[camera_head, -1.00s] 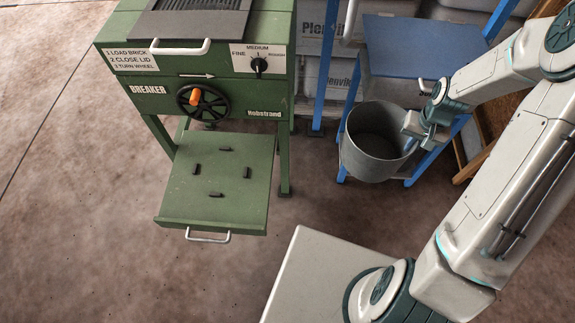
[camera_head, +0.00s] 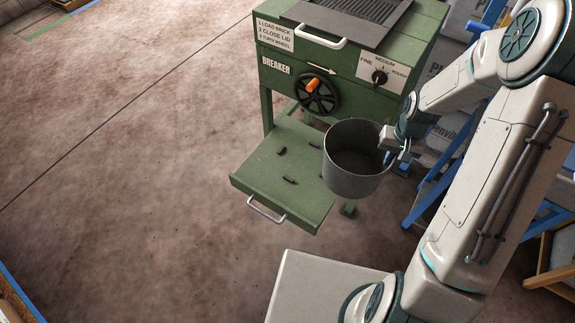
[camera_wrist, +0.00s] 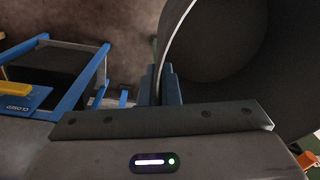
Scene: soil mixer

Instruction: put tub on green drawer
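The grey tub (camera_head: 352,182) is upright and held in the air by its right side. In the head view it overlaps the right part of the green drawer (camera_head: 265,168), the pulled-out tray under the green breaker (camera_head: 345,75). My gripper (camera_head: 398,150) is shut on the tub's wall at the rim. In the wrist view the fingers of my gripper (camera_wrist: 163,88) pinch the rim, and the dark tub (camera_wrist: 225,60) fills the upper right. Small black pegs (camera_head: 290,181) stand on the drawer; the tub hides part of the drawer's right side.
The breaker has a wheel with an orange knob (camera_head: 313,85) above the drawer. A white handle (camera_head: 266,209) is on the drawer's front. A blue frame (camera_head: 432,187) stands at right. Open floor (camera_head: 120,180) lies to the left.

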